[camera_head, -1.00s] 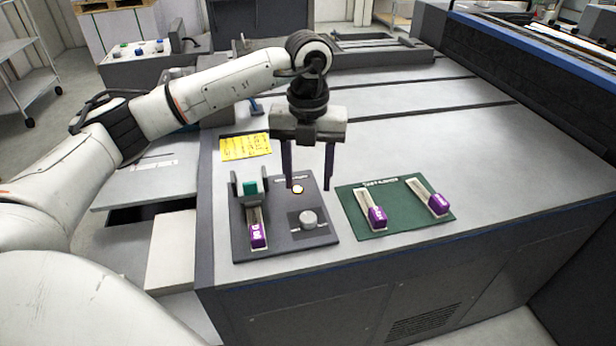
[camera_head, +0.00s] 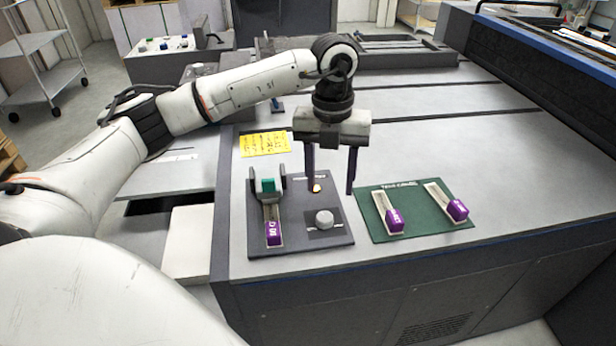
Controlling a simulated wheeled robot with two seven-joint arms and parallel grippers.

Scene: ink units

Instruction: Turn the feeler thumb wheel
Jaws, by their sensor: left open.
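A dark grey panel (camera_head: 290,244) lies on the machine top. It carries a round light-grey knob (camera_head: 324,219), a bracket with a teal block (camera_head: 267,186), and a slot with a purple-tagged strip (camera_head: 274,233). I cannot tell for sure which part is the feeler thumb wheel; the round knob looks most like one. My left gripper (camera_head: 331,190) points down over the back right of the panel, fingers apart with nothing between them. Its fingertips appear behind the knob and apart from it; their height is unclear. My right gripper is out of view.
A green plate (camera_head: 420,226) with two purple-tagged strips (camera_head: 394,219) (camera_head: 457,210) lies right of the panel. A small yellowish lamp (camera_head: 317,187) sits near the left finger. A yellow note (camera_head: 264,144) lies behind the panel. The machine top behind is mostly clear.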

